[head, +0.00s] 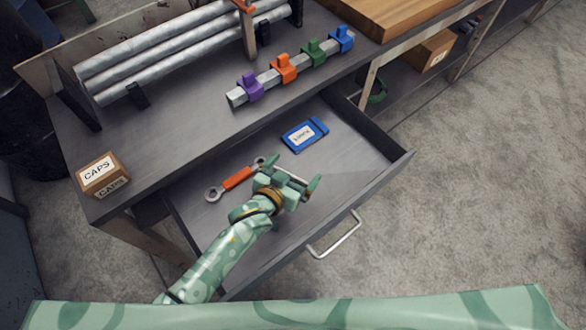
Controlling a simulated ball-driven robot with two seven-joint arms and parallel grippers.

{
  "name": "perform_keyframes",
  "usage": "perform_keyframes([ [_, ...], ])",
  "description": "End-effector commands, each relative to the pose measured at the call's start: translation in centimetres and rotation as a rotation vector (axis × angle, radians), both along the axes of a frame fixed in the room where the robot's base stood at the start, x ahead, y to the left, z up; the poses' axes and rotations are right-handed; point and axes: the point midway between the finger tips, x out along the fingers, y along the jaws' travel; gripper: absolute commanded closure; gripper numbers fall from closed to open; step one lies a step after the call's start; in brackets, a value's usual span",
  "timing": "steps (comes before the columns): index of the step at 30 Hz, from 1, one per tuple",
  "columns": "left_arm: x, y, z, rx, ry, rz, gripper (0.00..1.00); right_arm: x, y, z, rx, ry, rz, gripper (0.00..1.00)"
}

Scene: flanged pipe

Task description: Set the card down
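A blue card-like item (304,134) with a white label lies flat in the open drawer (365,165), toward its back. Its lettering is too small to read surely. My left gripper (293,173) is over the drawer, nearer the front than the blue item and apart from it in the picture. Its fingers are spread. A thin pale strip shows between them, and I cannot tell whether it is part of the gripper. My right gripper is not in view.
An orange-handled wrench (237,179) lies in the drawer left of my gripper. The drawer has a metal handle (335,236). On the bench are a CAPS box (100,172), grey pipes (165,50) and a bar (237,98) with coloured clamps. The drawer's right side is clear.

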Motion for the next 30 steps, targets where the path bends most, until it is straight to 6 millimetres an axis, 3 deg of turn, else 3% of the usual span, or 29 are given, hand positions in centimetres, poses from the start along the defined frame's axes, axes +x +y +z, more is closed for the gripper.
perform_keyframes([
  [5,-0.3,0.2,0.7,0.000,0.000,0.001,0.00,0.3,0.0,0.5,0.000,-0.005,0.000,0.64],
  [15,-6.2,3.9,3.8,0.001,-0.002,0.001,0.00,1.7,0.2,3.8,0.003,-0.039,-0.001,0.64],
  [21,-8.8,5.4,4.8,0.001,-0.002,0.000,0.00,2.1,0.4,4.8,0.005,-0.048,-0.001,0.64],
  [30,-9.5,5.9,4.9,0.000,0.000,0.000,0.00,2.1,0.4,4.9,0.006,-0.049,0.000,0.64],
])
